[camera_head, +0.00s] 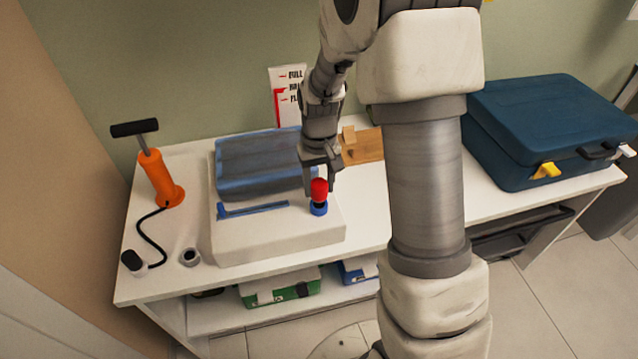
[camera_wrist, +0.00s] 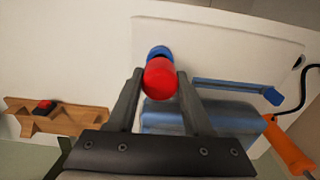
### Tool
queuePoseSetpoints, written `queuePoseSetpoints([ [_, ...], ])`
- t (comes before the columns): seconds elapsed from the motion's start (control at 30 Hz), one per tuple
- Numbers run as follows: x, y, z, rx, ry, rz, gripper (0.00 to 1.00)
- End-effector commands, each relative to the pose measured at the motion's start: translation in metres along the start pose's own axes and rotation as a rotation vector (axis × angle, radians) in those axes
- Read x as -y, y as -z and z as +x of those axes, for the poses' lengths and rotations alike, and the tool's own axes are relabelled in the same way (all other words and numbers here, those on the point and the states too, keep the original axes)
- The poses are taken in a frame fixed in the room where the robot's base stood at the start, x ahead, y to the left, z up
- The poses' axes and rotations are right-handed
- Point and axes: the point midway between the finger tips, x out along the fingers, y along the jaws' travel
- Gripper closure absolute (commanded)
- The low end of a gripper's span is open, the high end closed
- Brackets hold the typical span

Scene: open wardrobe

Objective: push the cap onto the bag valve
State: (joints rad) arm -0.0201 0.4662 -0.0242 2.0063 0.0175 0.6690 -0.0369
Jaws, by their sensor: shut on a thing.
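A red cap (camera_head: 319,189) is held between the fingers of my gripper (camera_head: 320,178), directly above the blue bag valve (camera_head: 319,208). In the head view the cap's lower edge meets or nearly meets the valve; I cannot tell whether it is seated. The wrist view shows the red cap (camera_wrist: 160,78) between both fingertips (camera_wrist: 158,80), with the blue valve (camera_wrist: 158,52) partly hidden behind it. The valve sits on the front right of the white bag (camera_head: 275,236), which has a folded blue part (camera_head: 258,155) at its back.
An orange hand pump (camera_head: 160,178) with a black hose stands at the left. A wooden rack (camera_head: 362,147) is behind my arm. A blue case (camera_head: 545,115) stands at the right.

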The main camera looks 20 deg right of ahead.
Motion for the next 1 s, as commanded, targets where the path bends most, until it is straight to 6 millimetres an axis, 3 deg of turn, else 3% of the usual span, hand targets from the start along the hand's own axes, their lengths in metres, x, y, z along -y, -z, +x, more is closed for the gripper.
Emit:
queuePoseSetpoints([
  [1.0, 0.000, 0.000, 0.018, 0.000, 0.000, -0.003, 1.00],
])
